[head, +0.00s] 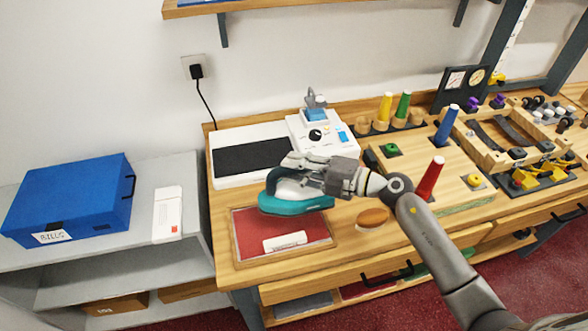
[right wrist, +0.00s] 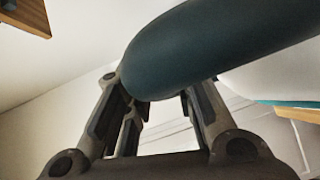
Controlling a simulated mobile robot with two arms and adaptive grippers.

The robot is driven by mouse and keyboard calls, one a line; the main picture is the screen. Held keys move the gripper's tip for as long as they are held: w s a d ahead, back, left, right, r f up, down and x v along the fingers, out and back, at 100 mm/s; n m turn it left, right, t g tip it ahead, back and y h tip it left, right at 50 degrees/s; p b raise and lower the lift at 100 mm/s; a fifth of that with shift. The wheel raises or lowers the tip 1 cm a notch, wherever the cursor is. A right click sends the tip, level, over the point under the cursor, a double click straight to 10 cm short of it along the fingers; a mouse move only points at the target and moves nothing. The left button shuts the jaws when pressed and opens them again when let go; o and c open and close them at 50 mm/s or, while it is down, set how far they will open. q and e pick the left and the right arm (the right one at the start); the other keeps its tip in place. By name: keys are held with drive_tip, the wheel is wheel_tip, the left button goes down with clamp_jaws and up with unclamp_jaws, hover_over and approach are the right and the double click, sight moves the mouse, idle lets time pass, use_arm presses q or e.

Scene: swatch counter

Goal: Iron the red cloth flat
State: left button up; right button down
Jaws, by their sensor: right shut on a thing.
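The red cloth (head: 250,231) lies in a shallow wood-edged frame at the front left of the bench. A teal and white iron (head: 296,204) with a dark handle is over the cloth's back right part; I cannot tell whether its sole touches the cloth. My right gripper (head: 292,167) is shut on the iron's handle. In the right wrist view the dark teal handle (right wrist: 200,50) crosses between the fingers (right wrist: 160,105). My left gripper is not in view.
A white device with a black panel (head: 252,158) stands behind the cloth. A brown oval pad (head: 372,218) and a red cone (head: 431,177) are to the right. A blue box (head: 68,200) sits on the grey shelf at left.

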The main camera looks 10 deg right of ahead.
wheel_tip(320, 180, up, 2)
drive_tip(key=shift+p, duration=0.4)
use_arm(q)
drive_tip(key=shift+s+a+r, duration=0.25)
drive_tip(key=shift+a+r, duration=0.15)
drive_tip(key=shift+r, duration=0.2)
use_arm(e)
drive_tip(key=shift+s+d+f, duration=0.2)
drive_tip(key=shift+s, duration=0.15)
use_arm(q)
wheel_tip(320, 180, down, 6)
drive_tip(key=b, duration=0.6)
use_arm(e)
drive_tip(key=s+d, duration=0.2)
drive_tip(key=s, duration=0.5)
drive_tip(key=s+d, duration=0.2)
drive_tip(key=s, duration=0.5)
drive_tip(key=shift+s+d+f, duration=0.3)
drive_tip(key=shift+s+d, duration=0.05)
drive_tip(key=shift+d, duration=0.05)
drive_tip(key=shift+w, duration=0.1)
